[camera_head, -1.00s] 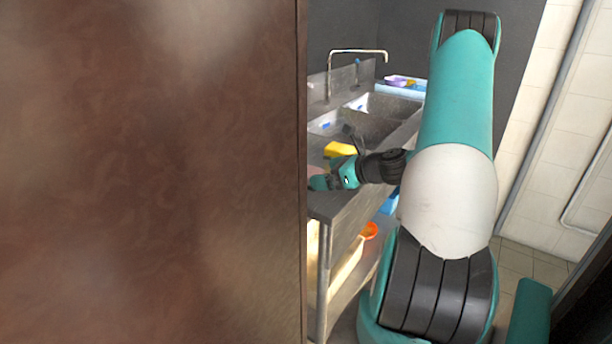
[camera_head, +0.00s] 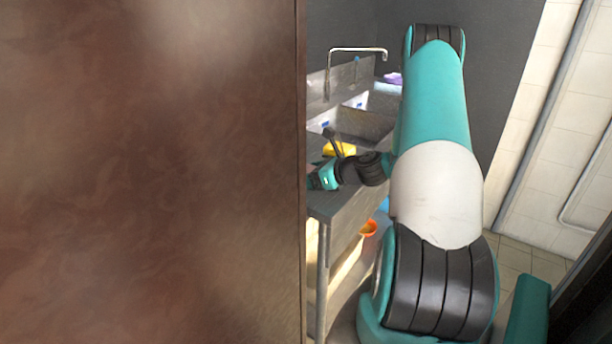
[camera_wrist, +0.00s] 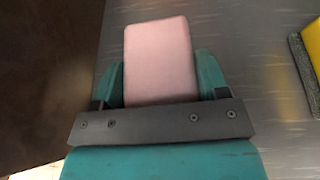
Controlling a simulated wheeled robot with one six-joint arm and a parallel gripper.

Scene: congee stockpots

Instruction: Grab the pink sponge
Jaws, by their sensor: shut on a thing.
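The pink sponge (camera_wrist: 160,60) is a pale pink block between the two teal fingers of my gripper (camera_wrist: 160,80) in the wrist view. The fingers touch its left and right sides, and its far end sticks out past the fingertips. Below it is the grey metal counter (camera_wrist: 250,60); I cannot tell whether the sponge rests on it or is just above. In the head view my gripper (camera_head: 318,180) is at the near end of the counter, partly behind the brown panel, and the sponge is mostly hidden there.
A yellow sponge (camera_wrist: 313,45) with a dark side lies to the right on the counter. A large brown panel (camera_head: 150,170) blocks the left of the head view. Sink basins (camera_head: 360,122) and a faucet (camera_head: 357,50) are behind.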

